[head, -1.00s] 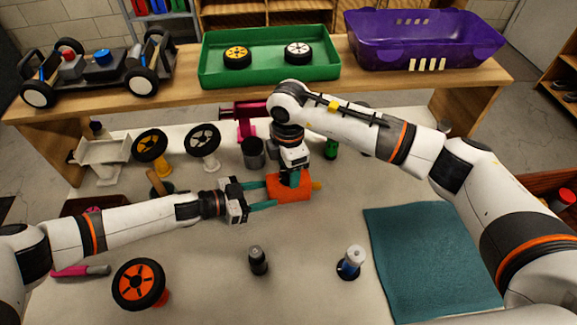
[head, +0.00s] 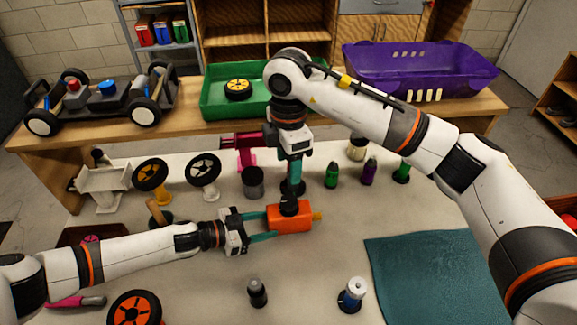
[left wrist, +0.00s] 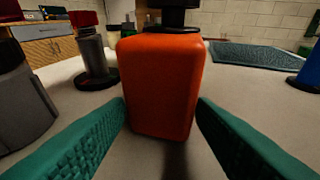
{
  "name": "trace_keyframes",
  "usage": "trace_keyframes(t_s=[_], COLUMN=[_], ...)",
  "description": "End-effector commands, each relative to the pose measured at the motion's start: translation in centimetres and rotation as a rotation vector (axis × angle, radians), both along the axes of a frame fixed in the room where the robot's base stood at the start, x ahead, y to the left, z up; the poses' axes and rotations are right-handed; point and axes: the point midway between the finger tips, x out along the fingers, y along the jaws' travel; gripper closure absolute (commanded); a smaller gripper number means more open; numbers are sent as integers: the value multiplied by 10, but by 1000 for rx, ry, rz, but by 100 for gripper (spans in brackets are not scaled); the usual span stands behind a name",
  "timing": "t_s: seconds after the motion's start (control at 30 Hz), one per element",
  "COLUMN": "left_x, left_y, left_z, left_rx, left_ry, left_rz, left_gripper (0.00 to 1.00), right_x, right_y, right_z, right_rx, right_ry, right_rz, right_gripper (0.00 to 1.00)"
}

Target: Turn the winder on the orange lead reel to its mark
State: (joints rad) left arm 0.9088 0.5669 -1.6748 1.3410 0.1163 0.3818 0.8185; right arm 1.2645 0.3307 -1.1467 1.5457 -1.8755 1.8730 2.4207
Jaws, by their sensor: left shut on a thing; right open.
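The orange lead reel (head: 288,219) is a block with a black winder (head: 289,206) on top and a yellow piece (head: 318,216) on its right side. My left gripper (head: 266,226) is shut on the reel from the left; in the left wrist view its teal fingers (left wrist: 162,118) flank the orange body (left wrist: 160,85). My right gripper (head: 292,188) points down above the winder, its fingers open; their tips lie at or just over it, and I cannot tell if they touch. The mark cannot be made out.
Grey (head: 257,293) and blue-white (head: 352,294) bottles stand in front, with a teal mat (head: 435,275) to the right. A dark grey cup (head: 253,182) and green (head: 331,175) and purple (head: 369,171) bottles stand behind. A green tray (head: 222,100) and purple basket (head: 420,75) are on the shelf.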

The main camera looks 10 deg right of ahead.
Motion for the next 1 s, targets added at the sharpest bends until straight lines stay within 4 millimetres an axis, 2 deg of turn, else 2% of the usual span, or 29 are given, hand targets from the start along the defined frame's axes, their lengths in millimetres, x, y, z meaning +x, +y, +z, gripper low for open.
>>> trace_keyframes(t_s=[0.23,0.27,0.4,0.73,1.0], left_x=[0,0,0,-1,-11], left_y=[0,0,0,3,41], left_z=[1,0,0,1,13], left_rx=[-1,-1,-1,0,1], left_ry=[0,0,0,0,-1], left_rz=[0,0,0,1,2], left_gripper=[70,49,26,25,25], right_x=[0,0,0,0,0], right_y=[0,0,0,0,0], right_z=[0,0,0,-1,-1], right_rx=[0,0,0,0,0], right_ry=[0,0,0,0,0], right_rz=[0,0,0,0,0], right_gripper=[41,41,41,41,41])
